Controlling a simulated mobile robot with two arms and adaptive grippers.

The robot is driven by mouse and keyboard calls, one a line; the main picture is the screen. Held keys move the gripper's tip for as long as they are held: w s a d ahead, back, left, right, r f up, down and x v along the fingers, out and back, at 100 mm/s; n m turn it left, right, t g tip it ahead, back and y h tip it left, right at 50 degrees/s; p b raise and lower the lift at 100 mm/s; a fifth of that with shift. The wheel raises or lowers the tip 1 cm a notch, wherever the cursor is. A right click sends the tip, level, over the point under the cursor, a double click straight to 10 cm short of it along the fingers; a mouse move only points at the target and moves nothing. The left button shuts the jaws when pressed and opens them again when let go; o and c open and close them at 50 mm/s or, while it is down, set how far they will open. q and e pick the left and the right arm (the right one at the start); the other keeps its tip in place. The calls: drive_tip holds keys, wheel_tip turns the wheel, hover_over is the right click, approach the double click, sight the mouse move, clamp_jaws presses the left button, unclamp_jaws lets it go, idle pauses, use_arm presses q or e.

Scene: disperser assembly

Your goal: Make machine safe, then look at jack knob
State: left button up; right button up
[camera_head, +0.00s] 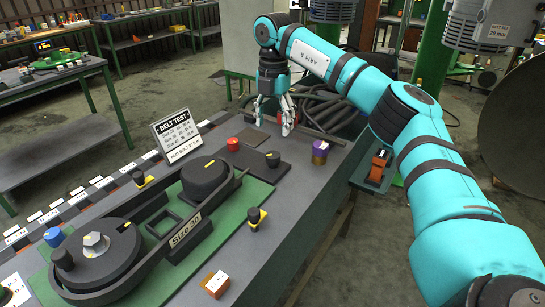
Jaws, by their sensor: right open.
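The belt machine has a green plate (240,211) bearing a large front pulley (97,256) and a smaller rear pulley (205,176), with a dark belt around them. A red knob (233,144), a black knob (272,156) and a purple-and-yellow cylinder (320,152) stand at the bench's far end. Black-and-yellow knobs stand beside the belt, one on the right (254,218) and one on the left (139,179). I cannot tell which is the jack knob. My right gripper (272,127) is open and empty, pointing down beyond the red and black knobs. My left gripper is out of view.
A "BELT TEST" sign (176,135) stands at the bench's left edge. A blue knob (53,237) is at the left and an orange-and-white block (215,284) at the front. Dark hoses (335,113) lie behind the gripper. Other benches stand left across open floor.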

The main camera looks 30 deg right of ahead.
sight(273, 154)
wheel_tip(273, 154, down, 11)
drive_tip(key=shift+f+p, duration=0.15)
drive_tip(key=shift+p, duration=0.25)
drive_tip(key=c, duration=1.1)
drive_tip(key=shift+c, duration=0.2)
